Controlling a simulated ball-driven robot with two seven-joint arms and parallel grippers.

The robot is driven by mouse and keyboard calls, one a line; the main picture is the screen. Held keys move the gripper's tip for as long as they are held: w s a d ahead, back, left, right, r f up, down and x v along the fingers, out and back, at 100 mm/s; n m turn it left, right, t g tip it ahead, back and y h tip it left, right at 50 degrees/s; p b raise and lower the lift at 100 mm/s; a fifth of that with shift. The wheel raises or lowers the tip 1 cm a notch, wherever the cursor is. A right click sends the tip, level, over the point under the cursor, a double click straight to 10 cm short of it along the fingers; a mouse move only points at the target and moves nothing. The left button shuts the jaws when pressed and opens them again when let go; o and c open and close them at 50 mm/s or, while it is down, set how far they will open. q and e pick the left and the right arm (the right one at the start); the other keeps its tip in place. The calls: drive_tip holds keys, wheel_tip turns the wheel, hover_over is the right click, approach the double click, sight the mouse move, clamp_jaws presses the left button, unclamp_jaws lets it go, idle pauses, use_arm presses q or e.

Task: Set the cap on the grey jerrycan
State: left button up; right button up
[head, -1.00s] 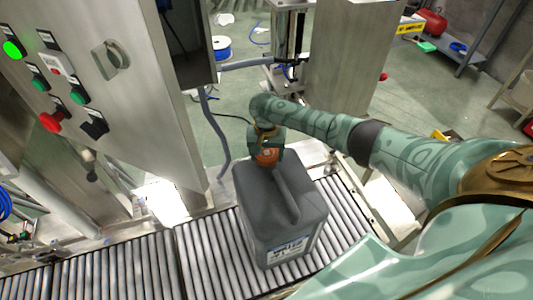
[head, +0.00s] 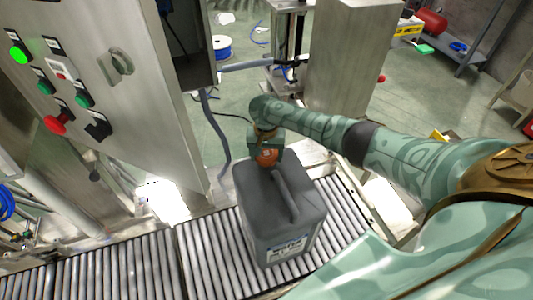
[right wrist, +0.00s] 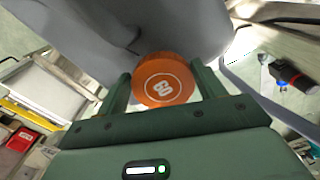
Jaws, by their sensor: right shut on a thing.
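The grey jerrycan (head: 270,228) stands upright on the roller conveyor, with a label low on its front side. The orange cap (head: 266,157) is at the can's far top corner, between the fingers of my right gripper (head: 266,150). In the right wrist view the cap (right wrist: 163,80) shows its round top with a printed mark, and the fingers of the right gripper (right wrist: 163,92) close on it from both sides. Grey can surface (right wrist: 190,25) lies right behind the cap. The can's neck is hidden, so I cannot tell whether the cap touches it. My left gripper is not in view.
The roller conveyor (head: 125,270) runs left and right under the can, with free rollers at the left. A steel control cabinet (head: 110,110) with buttons stands at the left. A steel column (head: 350,70) stands behind the can.

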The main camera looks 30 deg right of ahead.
drive_tip(key=shift+f+b, duration=0.45)
drive_tip(key=shift+f, duration=0.75)
idle(0.6)
drive_tip(key=o, duration=1)
